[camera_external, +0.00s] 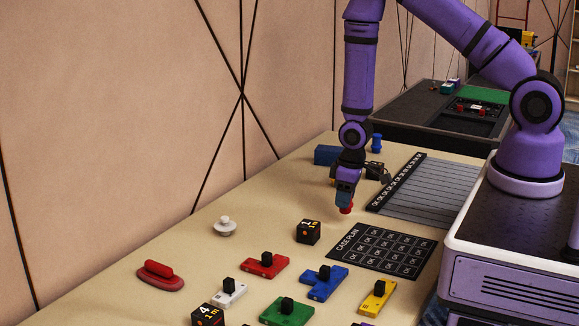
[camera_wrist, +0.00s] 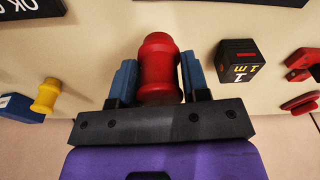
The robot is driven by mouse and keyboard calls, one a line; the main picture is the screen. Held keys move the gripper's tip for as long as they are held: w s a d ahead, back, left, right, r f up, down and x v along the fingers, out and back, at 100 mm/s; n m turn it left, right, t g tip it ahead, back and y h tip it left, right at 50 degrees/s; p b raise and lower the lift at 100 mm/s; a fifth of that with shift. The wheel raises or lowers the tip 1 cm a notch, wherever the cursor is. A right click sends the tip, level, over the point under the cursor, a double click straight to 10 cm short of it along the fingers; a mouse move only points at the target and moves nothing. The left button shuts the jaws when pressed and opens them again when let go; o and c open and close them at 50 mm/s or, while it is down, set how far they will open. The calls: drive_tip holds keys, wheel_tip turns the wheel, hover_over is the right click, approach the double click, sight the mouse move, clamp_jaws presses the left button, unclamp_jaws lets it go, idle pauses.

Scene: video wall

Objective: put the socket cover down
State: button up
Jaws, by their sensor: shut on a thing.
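The socket cover, a red spool-shaped piece (camera_wrist: 158,62), is between the blue fingers of my gripper (camera_wrist: 158,85) in the wrist view. The fingers are shut on its sides, and its lower end is partly hidden by the gripper body. In the external view the red piece (camera_external: 346,208) shows at the tip of my gripper (camera_external: 345,197), which points down over the tan table (camera_external: 200,285). I cannot tell whether the piece touches the table or hangs just above it.
A black numbered cube (camera_external: 308,231) stands close by at the front left, and a black case-plan mat (camera_external: 381,251) lies at the front right. A grey striped board (camera_external: 425,196) is to the right. A white knob (camera_external: 224,227) and several coloured blocks lie farther out.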

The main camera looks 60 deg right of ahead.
drive_tip(key=s, duration=0.7)
drive_tip(key=s+r, duration=0.1)
drive_tip(key=s, duration=0.2)
drive_tip(key=shift+s+a, duration=0.3)
drive_tip(key=shift+s, duration=0.05)
drive_tip(key=w+d, duration=1.2)
drive_tip(key=w+d+r, duration=0.2)
drive_tip(key=w+d, duration=0.1)
drive_tip(key=d, duration=0.4)
drive_tip(key=w+d+r+m, duration=0.1)
drive_tip(key=w+d+r, duration=0.1)
drive_tip(key=d, duration=0.5)
drive_tip(key=w+d+r, duration=0.2)
drive_tip(key=w+d, duration=0.1)
drive_tip(key=d, duration=0.3)
hover_over(328, 148)
drive_tip(key=shift+s+d+f, duration=0.1)
drive_tip(key=shift+s+f, duration=0.05)
drive_tip(key=shift+f, duration=0.3)
drive_tip(key=shift+s+d+f, duration=0.1)
drive_tip(key=shift+s+f, duration=0.05)
drive_tip(key=shift+f, duration=1.95)
drive_tip(key=shift+f, duration=0.1)
drive_tip(key=o, duration=0.9)
